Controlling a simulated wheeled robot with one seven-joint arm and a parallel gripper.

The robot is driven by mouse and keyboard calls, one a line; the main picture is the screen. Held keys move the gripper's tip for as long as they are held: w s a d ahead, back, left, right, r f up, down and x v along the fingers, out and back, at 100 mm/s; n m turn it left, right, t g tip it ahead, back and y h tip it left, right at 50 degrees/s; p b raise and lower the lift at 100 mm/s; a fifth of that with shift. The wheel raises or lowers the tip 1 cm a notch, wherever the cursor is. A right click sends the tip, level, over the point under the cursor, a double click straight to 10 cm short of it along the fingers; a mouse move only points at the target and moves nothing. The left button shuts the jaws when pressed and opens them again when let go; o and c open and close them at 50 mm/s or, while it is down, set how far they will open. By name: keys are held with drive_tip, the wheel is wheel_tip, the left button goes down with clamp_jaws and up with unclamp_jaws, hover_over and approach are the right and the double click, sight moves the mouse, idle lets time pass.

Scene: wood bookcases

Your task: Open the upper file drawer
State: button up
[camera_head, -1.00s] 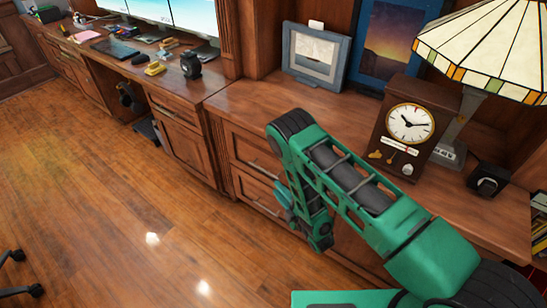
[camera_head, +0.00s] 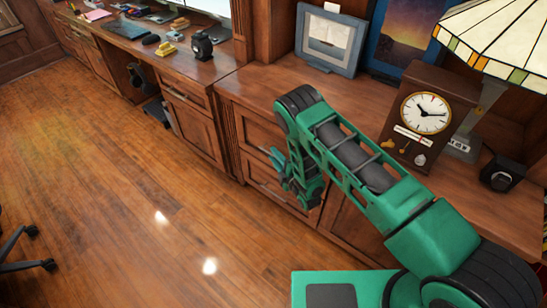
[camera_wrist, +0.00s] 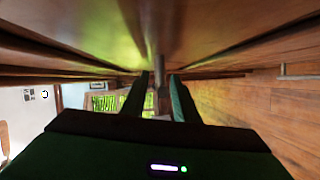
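The upper file drawer (camera_head: 252,128) is in the wood cabinet right of the desk's kneehole and looks closed. My gripper (camera_head: 277,165) is in front of this drawer front, and its arm hides part of the drawer and its handle. In the wrist view my two fingers (camera_wrist: 160,98) stand apart with a gap between them. A grey metal bar, seemingly a drawer handle (camera_wrist: 160,82), shows in the gap near the fingertips. I cannot tell whether either finger touches it.
A lower drawer (camera_head: 262,182) with a bar handle lies below. A clock (camera_head: 424,112), a framed picture (camera_head: 328,38) and a lamp (camera_head: 500,40) stand on the top. An office chair (camera_head: 22,250) is at left. The wood floor (camera_head: 130,210) between is clear.

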clamp_jaws()
idle(1.4)
